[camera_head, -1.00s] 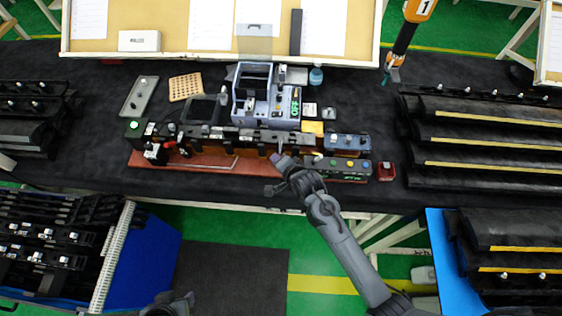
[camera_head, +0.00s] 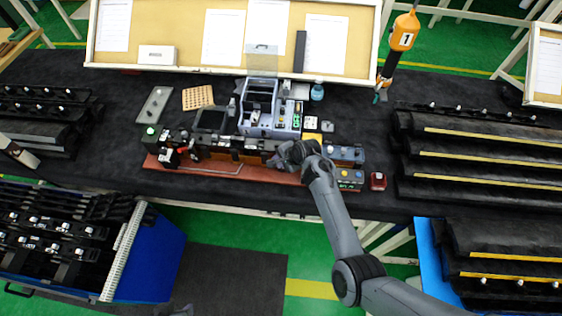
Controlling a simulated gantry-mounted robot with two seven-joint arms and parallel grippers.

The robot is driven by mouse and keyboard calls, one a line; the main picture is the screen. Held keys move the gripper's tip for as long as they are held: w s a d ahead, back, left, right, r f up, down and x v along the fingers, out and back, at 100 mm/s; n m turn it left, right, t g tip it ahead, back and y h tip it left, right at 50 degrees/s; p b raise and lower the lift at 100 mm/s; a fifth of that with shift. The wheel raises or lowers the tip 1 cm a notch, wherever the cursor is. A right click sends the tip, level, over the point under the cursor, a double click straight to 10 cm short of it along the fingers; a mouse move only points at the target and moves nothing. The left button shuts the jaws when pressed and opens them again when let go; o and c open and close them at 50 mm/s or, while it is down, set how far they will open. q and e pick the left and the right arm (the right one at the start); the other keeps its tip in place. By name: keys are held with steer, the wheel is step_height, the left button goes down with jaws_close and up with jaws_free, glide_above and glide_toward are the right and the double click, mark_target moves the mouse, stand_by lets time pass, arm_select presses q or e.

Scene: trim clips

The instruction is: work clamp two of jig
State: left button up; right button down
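The jig (camera_head: 215,167) is a long reddish-brown base with a row of dark blocks, lying along the front of the black table. Toggle clamps with red handles (camera_head: 183,153) show at its left end. My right gripper (camera_head: 276,161) is over the right-of-middle part of the jig, close to its dark blocks; its fingers are too small and dark to tell open from shut, and my arm hides the jig beneath it. I cannot tell which clamp is clamp two. My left gripper (camera_head: 182,311) barely shows at the bottom edge, away from the table.
A grey-blue machine (camera_head: 258,105) stands behind the jig. A button box (camera_head: 346,176) is at the jig's right end, with a red item (camera_head: 378,181) beside it. Black trim parts (camera_head: 490,150) are stacked right. An orange tool (camera_head: 403,35) hangs at the back.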

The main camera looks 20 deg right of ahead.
arm_select(q)
steer(key=shift+d, duration=0.1)
arm_select(e)
steer(key=c, duration=1.4)
jaws_free()
arm_select(q)
steer(key=shift+w, duration=0.1)
arm_select(e)
steer(key=o, duration=0.3)
arm_select(q)
steer(key=shift+a+r, duration=0.1)
steer(key=shift+a, duration=0.1)
arm_select(e)
steer(key=shift+r, duration=0.1)
